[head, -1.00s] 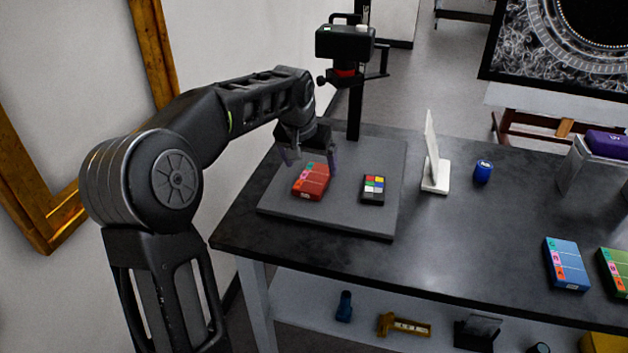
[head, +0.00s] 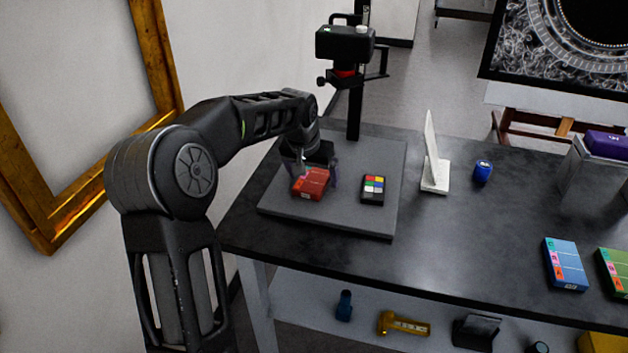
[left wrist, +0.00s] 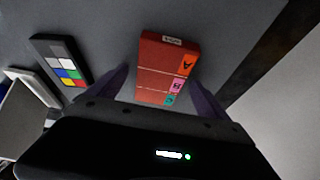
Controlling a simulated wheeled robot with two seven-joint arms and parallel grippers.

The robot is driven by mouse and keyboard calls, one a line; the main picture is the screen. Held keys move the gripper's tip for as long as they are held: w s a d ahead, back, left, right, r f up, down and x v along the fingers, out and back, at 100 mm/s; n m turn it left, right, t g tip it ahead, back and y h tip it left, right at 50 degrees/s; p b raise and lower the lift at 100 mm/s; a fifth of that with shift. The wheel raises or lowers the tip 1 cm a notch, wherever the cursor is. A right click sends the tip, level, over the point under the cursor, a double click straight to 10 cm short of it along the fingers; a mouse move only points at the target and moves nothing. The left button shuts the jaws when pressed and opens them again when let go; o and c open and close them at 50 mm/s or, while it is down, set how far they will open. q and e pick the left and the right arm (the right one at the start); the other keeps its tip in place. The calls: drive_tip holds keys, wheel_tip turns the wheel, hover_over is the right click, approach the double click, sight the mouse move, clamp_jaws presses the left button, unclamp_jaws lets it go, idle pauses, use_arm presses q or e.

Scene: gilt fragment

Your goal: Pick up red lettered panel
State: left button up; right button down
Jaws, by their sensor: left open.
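The red lettered panel (head: 309,185) lies flat on the grey board at the left of the table. In the left wrist view the panel (left wrist: 158,68) shows a strip of orange, pink and teal lettered squares along its right side and a small white label at its far end. My left gripper (head: 317,172) is open just above the panel. In the left wrist view its two fingers (left wrist: 160,82) stand on either side of the panel, apart from it. My right gripper is not in view.
A colour checker card (head: 373,189) lies right of the panel on the grey board (head: 335,218). A camera on a stand (head: 345,42) rises behind. The table's front middle is clear.

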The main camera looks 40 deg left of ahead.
sight(316, 174)
use_arm(q)
drive_tip(key=shift+c, duration=0.6)
drive_tip(key=c, duration=1.4)
drive_tip(key=shift+r, duration=0.8)
wheel_tip(316, 174, up, 2)
drive_tip(key=s+d+b, duration=0.1)
drive_tip(key=s, duration=0.4)
drive_tip(key=s+d+b, duration=0.1)
drive_tip(key=s+d, duration=0.1)
drive_tip(key=s, duration=0.4)
drive_tip(key=s+d+b, duration=0.1)
drive_tip(key=s, duration=0.5)
drive_tip(key=shift+s+d+b, duration=0.2)
drive_tip(key=shift+d+b, duration=0.15)
drive_tip(key=shift+b, duration=0.05)
